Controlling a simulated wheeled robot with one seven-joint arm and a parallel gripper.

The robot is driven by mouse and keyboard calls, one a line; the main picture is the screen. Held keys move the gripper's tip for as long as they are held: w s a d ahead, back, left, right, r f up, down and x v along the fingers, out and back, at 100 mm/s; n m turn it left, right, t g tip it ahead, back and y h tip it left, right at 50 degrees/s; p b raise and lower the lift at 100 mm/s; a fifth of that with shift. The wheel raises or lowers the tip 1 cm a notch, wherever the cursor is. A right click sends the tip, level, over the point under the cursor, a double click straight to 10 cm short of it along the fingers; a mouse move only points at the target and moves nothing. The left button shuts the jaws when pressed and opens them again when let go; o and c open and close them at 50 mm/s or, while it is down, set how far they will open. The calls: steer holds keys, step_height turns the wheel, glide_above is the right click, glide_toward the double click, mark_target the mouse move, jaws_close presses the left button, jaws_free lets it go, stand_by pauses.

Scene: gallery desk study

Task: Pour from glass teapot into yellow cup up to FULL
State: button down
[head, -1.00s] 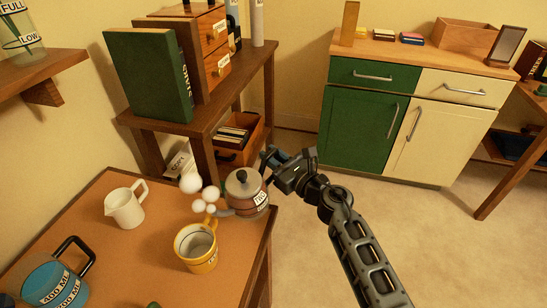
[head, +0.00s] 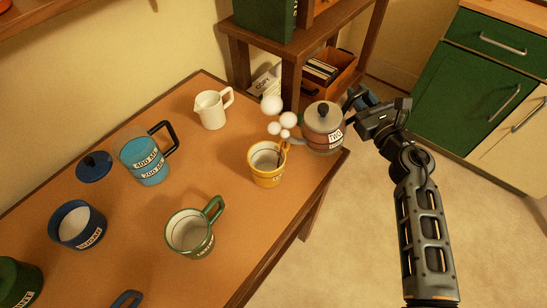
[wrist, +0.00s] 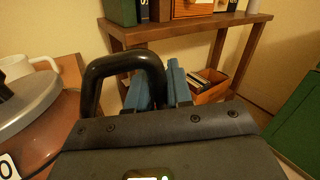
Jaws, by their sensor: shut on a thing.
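The glass teapot (head: 322,132), with a grey lid, reddish-brown contents and a white label, is at the desk's right edge in the head view. Its spout points left at the yellow cup (head: 267,170), close to the rim. The teapot looks nearly upright. My gripper (head: 362,99) is shut on its black handle, which shows in the wrist view (wrist: 95,75) beside the blue finger pads (wrist: 158,90). The yellow cup stands upright; a dark line shows inside, but its liquid level and any stream are unclear. Several white balls (head: 271,105) hang around the cup and spout.
A white jug (head: 211,110), a blue-filled measuring jug (head: 143,160), a green-rimmed mug (head: 190,233) and a blue sugar pot (head: 77,226) stand on the desk (head: 130,255). A wooden shelf unit (head: 300,45) is behind the teapot. Open floor lies to the right.

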mark_target(362, 95)
steer(key=shift+r, duration=0.2)
steer(key=shift+s+a+r+n, duration=0.2)
steer(key=shift+s+r+n, duration=0.1)
steer(key=shift+r, duration=0.3)
steer(key=shift+a+r+n, duration=0.1)
steer(key=shift+r+n, duration=0.2)
steer(key=shift+r, duration=0.1)
steer(key=shift+a, duration=0.1)
steer(key=shift+a+r+p, duration=0.2)
steer(key=shift+a+p, duration=0.1)
steer(key=shift+a, duration=0.1)
steer(key=shift+s, duration=0.1)
stand_by(0.4)
